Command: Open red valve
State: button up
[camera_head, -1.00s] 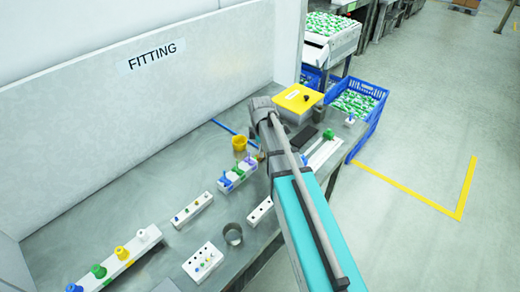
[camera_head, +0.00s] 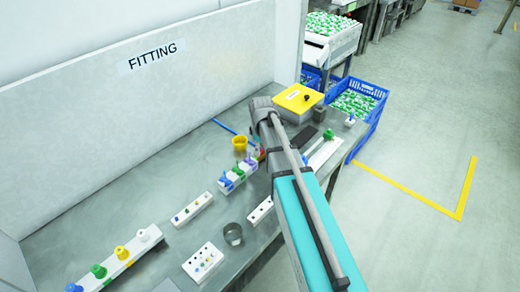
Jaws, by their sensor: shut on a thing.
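A white valve block (camera_head: 228,187) stands on the grey bench and carries a row of small coloured valves. Blue (camera_head: 227,182), purple (camera_head: 238,171) and green (camera_head: 249,162) valves show on it. At the far end of the row, a small bit of red valve (camera_head: 262,154) shows beside my arm. My gripper (camera_head: 260,148) is there, mostly hidden by my own wrist, and is shut on the red valve. The fingers and the valve's turn angle are too small and covered to make out.
A yellow cup (camera_head: 239,143) stands just behind the block. A yellow-lidded box (camera_head: 298,97) and blue crate (camera_head: 365,131) are further right. White strips (camera_head: 192,208), a peg block (camera_head: 203,262) and a metal cup (camera_head: 233,234) stand nearer.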

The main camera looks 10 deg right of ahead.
jog(key=shift+s+m, duration=0.25)
jog(key=shift+m, duration=0.65)
jog(key=o, duration=1.1)
jog(key=shift+w, duration=0.1)
jog(key=shift+o, duration=0.2)
